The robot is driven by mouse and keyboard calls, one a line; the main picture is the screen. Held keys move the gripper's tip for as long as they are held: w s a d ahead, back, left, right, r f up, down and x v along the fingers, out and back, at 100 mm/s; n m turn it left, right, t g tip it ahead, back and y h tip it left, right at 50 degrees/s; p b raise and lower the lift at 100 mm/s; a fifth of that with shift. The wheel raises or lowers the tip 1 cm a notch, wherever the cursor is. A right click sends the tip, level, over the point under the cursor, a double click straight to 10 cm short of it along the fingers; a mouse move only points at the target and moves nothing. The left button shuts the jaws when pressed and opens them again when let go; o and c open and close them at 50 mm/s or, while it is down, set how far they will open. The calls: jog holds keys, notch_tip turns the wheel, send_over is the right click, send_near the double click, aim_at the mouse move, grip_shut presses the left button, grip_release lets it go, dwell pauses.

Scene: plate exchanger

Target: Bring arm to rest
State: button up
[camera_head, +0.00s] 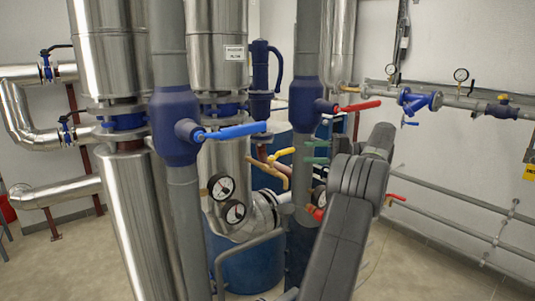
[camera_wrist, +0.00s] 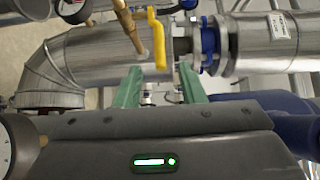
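My gripper (camera_wrist: 160,88) shows its two green fingers apart in the wrist view, with nothing held between them. In the head view the green fingers (camera_head: 316,152) point left from the end of my dark grey arm, among the pipes. A yellow valve handle (camera_head: 282,154) is just left of the fingers in the head view. In the wrist view the yellow handle (camera_wrist: 157,38) and a brass pipe (camera_wrist: 130,26) lie beyond the fingertips. I cannot tell the exact gap, but no contact shows.
Vertical grey pipes carry a blue-handled valve (camera_head: 235,131) and a red-handled valve (camera_head: 358,106). Pressure gauges (camera_head: 221,186) sit low between the pipes; one (camera_wrist: 15,148) is close at the wrist view's left edge. Wall pipes (camera_head: 460,100) run at right. Open floor (camera_head: 430,265) lies at right front.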

jog(key=d+b, duration=0.1)
jog(key=b, duration=0.2)
jog(key=d+b, duration=0.2)
jog(key=b, duration=0.1)
jog(key=shift+w+f+b, duration=0.2)
jog(key=shift+f+b, duration=0.1)
jog(key=shift+b, duration=0.1)
jog(key=b, duration=0.4)
jog(key=shift+s+d, duration=0.35)
jog(key=shift+d, duration=0.05)
jog(key=p, duration=0.2)
jog(key=r+p, duration=0.1)
jog(key=p, duration=0.1)
jog(key=shift+w+a+r+p, duration=0.1)
jog(key=shift+w+a+p, duration=0.2)
jog(key=shift+a+p, duration=0.05)
jog(key=shift+a+p, duration=0.2)
jog(key=shift+p, duration=0.6)
